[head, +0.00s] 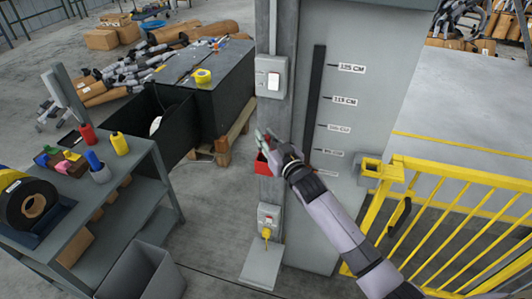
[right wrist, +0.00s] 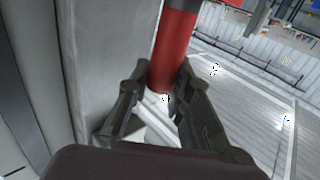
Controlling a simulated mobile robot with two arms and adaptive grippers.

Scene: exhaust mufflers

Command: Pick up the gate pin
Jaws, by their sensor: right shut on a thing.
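My right gripper (head: 270,144) reaches to the grey post from the lower right in the head view. In the right wrist view the same gripper (right wrist: 162,82) has its fingers on either side of a red cylinder with a dark upper part, which I take as the gate pin (right wrist: 174,48). The gripper is shut on it, close beside a grey upright face. My left gripper is not in view.
A yellow gate (head: 450,190) with a yellow bracket (head: 382,171) stands at the right. The grey post (head: 274,115) carries a switch box (head: 271,77) and a lower outlet (head: 268,216). A shelf cart (head: 105,195) stands left; bare floor lies between it and the post.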

